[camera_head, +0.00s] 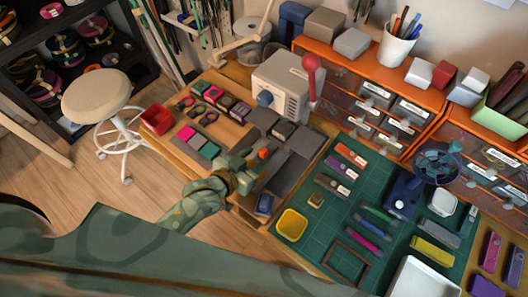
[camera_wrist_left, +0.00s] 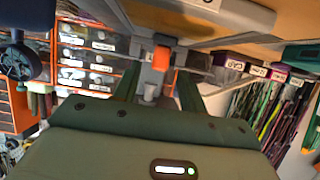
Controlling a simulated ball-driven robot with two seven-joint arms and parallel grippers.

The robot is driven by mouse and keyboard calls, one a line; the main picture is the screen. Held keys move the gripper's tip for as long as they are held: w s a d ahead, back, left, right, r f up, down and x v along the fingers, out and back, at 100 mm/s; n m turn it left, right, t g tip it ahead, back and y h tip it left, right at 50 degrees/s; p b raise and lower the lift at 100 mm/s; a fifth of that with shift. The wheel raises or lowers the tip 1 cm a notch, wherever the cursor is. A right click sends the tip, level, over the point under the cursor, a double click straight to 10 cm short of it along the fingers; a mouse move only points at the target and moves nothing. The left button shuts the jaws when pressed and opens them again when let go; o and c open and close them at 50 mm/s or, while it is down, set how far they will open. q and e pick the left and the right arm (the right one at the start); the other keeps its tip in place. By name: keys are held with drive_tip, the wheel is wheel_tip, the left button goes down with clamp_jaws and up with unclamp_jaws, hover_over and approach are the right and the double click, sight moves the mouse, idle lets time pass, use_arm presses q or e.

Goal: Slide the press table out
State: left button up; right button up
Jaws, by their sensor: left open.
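The press (camera_head: 285,88) is a pale grey box with a red-knobbed lever (camera_head: 311,64), standing at the back of the wooden bench. Grey flat plates, seemingly the press table (camera_head: 290,172), lie in front of it. A small orange piece (camera_head: 263,153) stands out at their near left side. My left gripper (camera_head: 258,170) is open beside that piece. In the left wrist view the orange piece (camera_wrist_left: 161,58) on a grey bracket shows between and beyond my two green fingers (camera_wrist_left: 158,88). I cannot tell whether they touch it. My right gripper is not in view.
A green cutting mat (camera_head: 390,235) with tools and a yellow tray (camera_head: 292,224) lies to the right. A red bin (camera_head: 157,119) and several coloured blocks stand to the left. Orange drawer units (camera_head: 370,75) line the back. A stool (camera_head: 97,97) stands on open floor at left.

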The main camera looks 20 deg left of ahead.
sight(261, 154)
use_arm(q)
drive_tip(key=b+x, duration=0.1)
drive_tip(key=x, duration=0.3)
drive_tip(key=shift+w+d+f, duration=0.1)
drive_tip(key=shift+w+f, duration=0.05)
drive_tip(key=shift+w, duration=0.15)
clamp_jaws()
drive_tip(key=shift+s+p, duration=0.3)
drive_tip(key=shift+s, duration=0.05)
drive_tip(key=s+a+p, duration=0.1)
drive_tip(key=s+p, duration=0.1)
drive_tip(key=s, duration=0.1)
drive_tip(key=s+a+p, duration=0.1)
drive_tip(key=s+p, duration=0.1)
drive_tip(key=s, duration=0.2)
drive_tip(key=s+a+p, duration=0.2)
drive_tip(key=s, duration=0.2)
drive_tip(key=shift+a, duration=0.15)
drive_tip(key=shift+s+a, duration=0.1)
drive_tip(key=shift+s, duration=0.25)
